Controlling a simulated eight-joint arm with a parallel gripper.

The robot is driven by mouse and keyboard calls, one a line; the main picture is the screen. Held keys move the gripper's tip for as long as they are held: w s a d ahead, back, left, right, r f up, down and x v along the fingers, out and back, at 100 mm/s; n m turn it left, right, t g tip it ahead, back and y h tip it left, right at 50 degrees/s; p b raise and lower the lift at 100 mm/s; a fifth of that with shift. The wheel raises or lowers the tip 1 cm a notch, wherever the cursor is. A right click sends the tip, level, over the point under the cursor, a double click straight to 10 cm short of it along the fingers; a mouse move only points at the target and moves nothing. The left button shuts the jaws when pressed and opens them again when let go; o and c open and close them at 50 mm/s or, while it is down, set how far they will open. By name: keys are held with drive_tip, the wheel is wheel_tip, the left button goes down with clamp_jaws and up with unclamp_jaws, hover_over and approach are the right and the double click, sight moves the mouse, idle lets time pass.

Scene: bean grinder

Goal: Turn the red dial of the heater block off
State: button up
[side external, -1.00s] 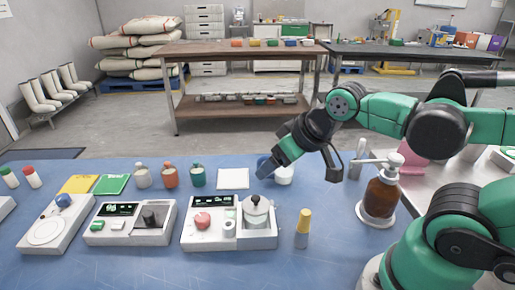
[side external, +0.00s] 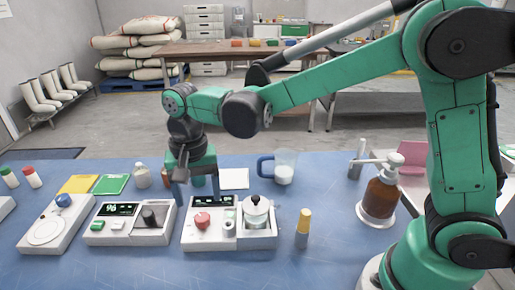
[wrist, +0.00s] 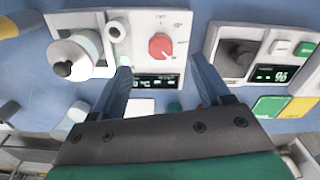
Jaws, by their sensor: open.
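The red dial (side external: 202,219) sits on the left part of the white heater block (side external: 190,241), below its small dark display. In the wrist view the dial (wrist: 161,46) shows between and beyond my fingertips, with printed marks around it. My gripper (side external: 189,178) points down above the back edge of the heater block, short of the dial and apart from it. It also shows in the wrist view (wrist: 158,72), open, with nothing between the fingers.
A lidded metal pot (side external: 256,212) stands on the block's right side. Blue table is clear in front.

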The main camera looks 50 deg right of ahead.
sight(202, 217)
drive_tip(key=shift+f, duration=2.7)
clamp_jaws()
